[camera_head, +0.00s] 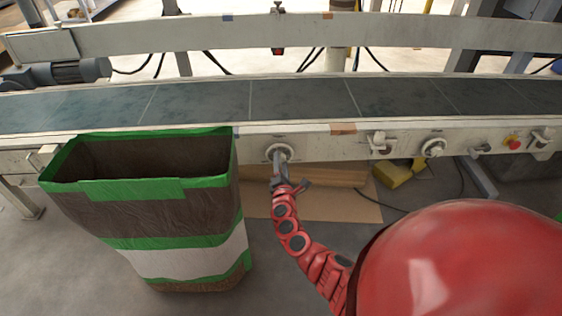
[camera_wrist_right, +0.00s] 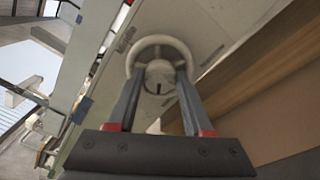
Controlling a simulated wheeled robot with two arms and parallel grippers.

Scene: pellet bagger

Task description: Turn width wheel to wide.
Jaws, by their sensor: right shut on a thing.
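The width wheel (camera_head: 280,152) is a small pale round wheel on the front rail of the conveyor, right of the bag. It also shows in the right wrist view (camera_wrist_right: 162,42) as a pale ring with a hub and a dark mark on the hub. My right gripper (camera_head: 280,158) reaches up to it from below. In the right wrist view its two fingers (camera_wrist_right: 158,80) lie on either side of the hub, and it is shut on the wheel. The fingers hide part of the wheel's lower rim. My left gripper does not show.
An open brown bag with green and white bands (camera_head: 205,216) stands left of my right gripper. The conveyor belt (camera_head: 300,99) runs across behind the rail. Another knob (camera_head: 434,148), clamps and a red button (camera_head: 513,142) sit to the right. A yellow block (camera_head: 392,174) lies below.

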